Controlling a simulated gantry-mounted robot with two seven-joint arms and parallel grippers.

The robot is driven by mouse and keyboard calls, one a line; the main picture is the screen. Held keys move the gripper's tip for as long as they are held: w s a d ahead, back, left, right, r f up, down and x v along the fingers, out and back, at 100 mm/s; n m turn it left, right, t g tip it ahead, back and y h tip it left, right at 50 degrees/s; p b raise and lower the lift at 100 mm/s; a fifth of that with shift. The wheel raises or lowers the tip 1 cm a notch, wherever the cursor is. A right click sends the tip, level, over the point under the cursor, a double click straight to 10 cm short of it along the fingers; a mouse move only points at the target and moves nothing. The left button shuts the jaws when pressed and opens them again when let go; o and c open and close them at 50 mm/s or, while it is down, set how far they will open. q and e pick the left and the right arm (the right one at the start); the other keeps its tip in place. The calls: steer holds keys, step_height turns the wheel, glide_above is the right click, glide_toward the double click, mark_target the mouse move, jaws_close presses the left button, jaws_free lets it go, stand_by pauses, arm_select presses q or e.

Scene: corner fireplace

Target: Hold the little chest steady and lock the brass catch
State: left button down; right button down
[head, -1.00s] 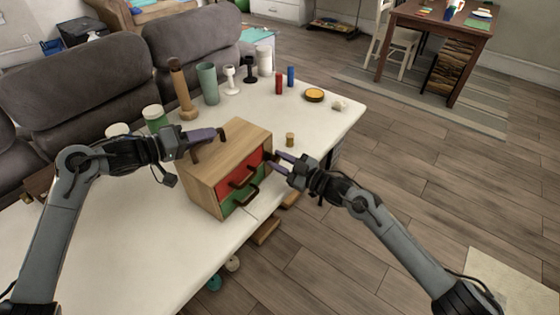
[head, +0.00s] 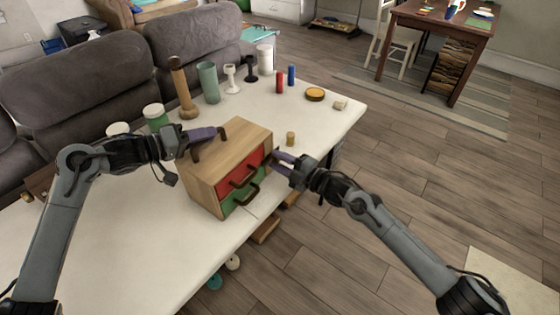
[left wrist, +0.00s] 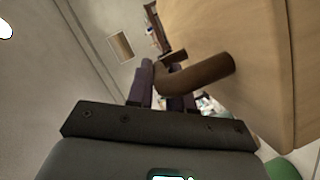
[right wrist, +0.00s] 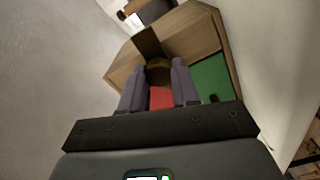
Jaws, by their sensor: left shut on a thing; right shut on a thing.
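The little chest (head: 230,152) is a light wooden box standing on the pale table, with a red drawer (head: 240,178) above a green drawer (head: 240,197), each with a dark handle. My left gripper (head: 217,133) is shut on the dark brown top handle (left wrist: 205,72) of the chest. My right gripper (head: 276,162) is at the chest's front right edge. In the right wrist view its fingers are closed around a small dark brown piece (right wrist: 158,72) at the chest front, which looks like the catch. The fingers hide much of it, so its setting cannot be told.
A small wooden cylinder (head: 290,138) stands on the table (head: 330,125) just behind my right gripper. Candlesticks, a green vase (head: 208,82), red and blue cylinders and a round yellow-topped tin (head: 315,94) stand further back. A grey sofa (head: 75,85) borders the table.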

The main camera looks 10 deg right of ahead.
steer(key=shift+d+n, duration=0.1)
steer(key=shift+n, duration=0.2)
arm_select(q)
steer(key=shift+a, duration=0.1)
arm_select(e)
steer(key=c, duration=0.8)
jaws_free()
steer(key=v, duration=1.2)
arm_select(q)
steer(key=c, duration=0.9)
jaws_free()
